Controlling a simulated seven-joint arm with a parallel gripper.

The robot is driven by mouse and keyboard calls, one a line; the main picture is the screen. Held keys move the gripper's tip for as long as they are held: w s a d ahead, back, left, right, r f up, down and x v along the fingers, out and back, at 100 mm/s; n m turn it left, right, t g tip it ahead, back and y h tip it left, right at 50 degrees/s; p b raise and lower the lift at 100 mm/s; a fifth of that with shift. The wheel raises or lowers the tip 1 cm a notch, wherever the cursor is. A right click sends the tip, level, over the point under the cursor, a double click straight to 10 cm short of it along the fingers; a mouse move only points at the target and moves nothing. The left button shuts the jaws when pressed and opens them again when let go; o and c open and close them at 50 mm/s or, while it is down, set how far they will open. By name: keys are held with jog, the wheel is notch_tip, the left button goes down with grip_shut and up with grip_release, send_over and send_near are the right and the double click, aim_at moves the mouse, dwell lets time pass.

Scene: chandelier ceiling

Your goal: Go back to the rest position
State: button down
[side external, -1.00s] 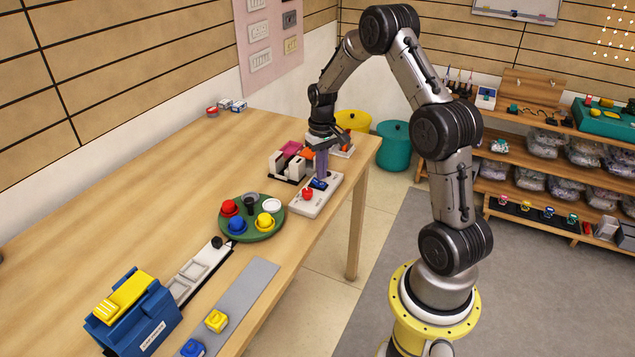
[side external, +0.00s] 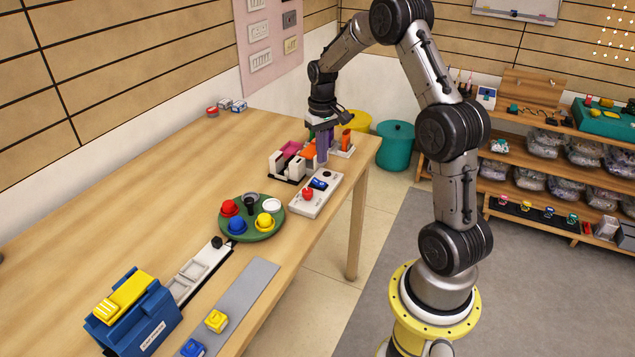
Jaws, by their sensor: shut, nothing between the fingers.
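My gripper (side external: 322,152) is at the far right end of the wooden table, with its purple fingers pointing down. It is shut and holds nothing. In this view it is just behind a white control box (side external: 316,194) with a red button and a small blue part, and seems to hang above the table, clear of the box. Orange pieces stand close to the fingers; I cannot tell whether they touch.
Near the gripper are a white-and-black holder (side external: 285,165) and an orange item (side external: 346,140). A green round tray (side external: 252,233) with coloured knobs, a grey strip (side external: 250,290) and a blue box (side external: 135,318) stand nearer. The left of the table (side external: 130,220) is bare.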

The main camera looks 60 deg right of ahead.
jog(key=s+a+r+n+t+h, duration=0.15)
jog(key=a+r+n+t, duration=0.25)
jog(key=a+r, duration=1.3)
jog(key=s+a+r+n+t, duration=0.1)
jog(key=s+a+r, duration=0.1)
jog(key=s+a, duration=0.15)
jog(key=s+a+r+t, duration=0.1)
jog(key=s+a+r, duration=0.15)
jog(key=s, duration=0.25)
jog(key=s+a+f+n+y, duration=0.1)
jog(key=s+a+f, duration=0.2)
jog(key=s+f, duration=0.3)
jog(key=s, duration=0.3)
jog(key=shift+s, duration=0.4)
jog(key=shift+y, duration=0.25)
